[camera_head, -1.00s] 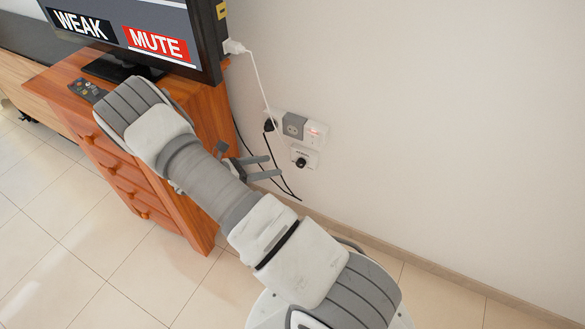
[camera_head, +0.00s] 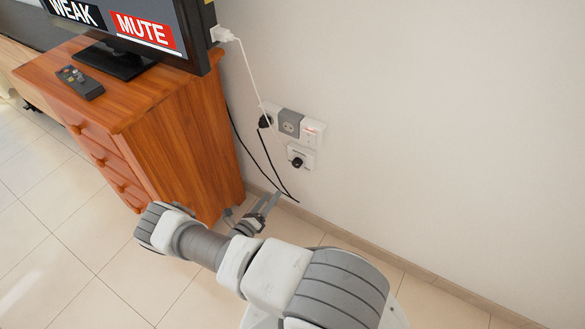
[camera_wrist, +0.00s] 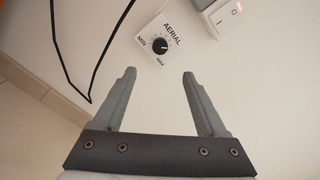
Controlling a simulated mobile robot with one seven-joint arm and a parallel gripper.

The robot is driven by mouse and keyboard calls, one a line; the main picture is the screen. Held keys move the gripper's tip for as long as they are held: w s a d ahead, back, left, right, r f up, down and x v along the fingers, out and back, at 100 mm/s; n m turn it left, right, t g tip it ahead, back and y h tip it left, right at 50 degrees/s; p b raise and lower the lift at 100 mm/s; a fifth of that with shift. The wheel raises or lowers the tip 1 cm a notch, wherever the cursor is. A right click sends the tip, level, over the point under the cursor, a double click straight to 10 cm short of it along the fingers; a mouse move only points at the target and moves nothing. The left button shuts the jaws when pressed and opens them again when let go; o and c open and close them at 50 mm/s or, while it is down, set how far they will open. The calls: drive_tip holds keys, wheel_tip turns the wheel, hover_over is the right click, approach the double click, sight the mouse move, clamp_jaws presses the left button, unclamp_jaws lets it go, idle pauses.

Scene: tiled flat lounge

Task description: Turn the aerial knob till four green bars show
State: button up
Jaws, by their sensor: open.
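The aerial knob (camera_head: 296,162) is a small black dial on a white wall plate below the sockets. In the wrist view the knob (camera_wrist: 160,46) sits on its white plate marked AERIAL, MIN and MAX, ahead of the fingertips and roughly centred between them. My gripper (camera_head: 272,196) is below and left of the knob in the head view, apart from it. In the wrist view my gripper (camera_wrist: 159,72) is open and empty. The television (camera_head: 150,30) shows WEAK and a red MUTE label; its upper part is cut off, and no green bars are in view.
A wall socket strip (camera_head: 290,122) with a lit red switch is just above the knob. Black cables (camera_head: 262,160) hang left of it, and a white cable runs to the television. A wooden drawer unit (camera_head: 170,140) stands at left with a remote (camera_head: 80,82) on top.

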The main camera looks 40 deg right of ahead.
sight(295, 165)
drive_tip(key=b+x, duration=0.2)
drive_tip(key=x, duration=1.3)
drive_tip(key=shift+w+d+b, duration=0.1)
drive_tip(key=shift+d+b, duration=0.2)
drive_tip(key=shift+d, duration=0.1)
clamp_jaws()
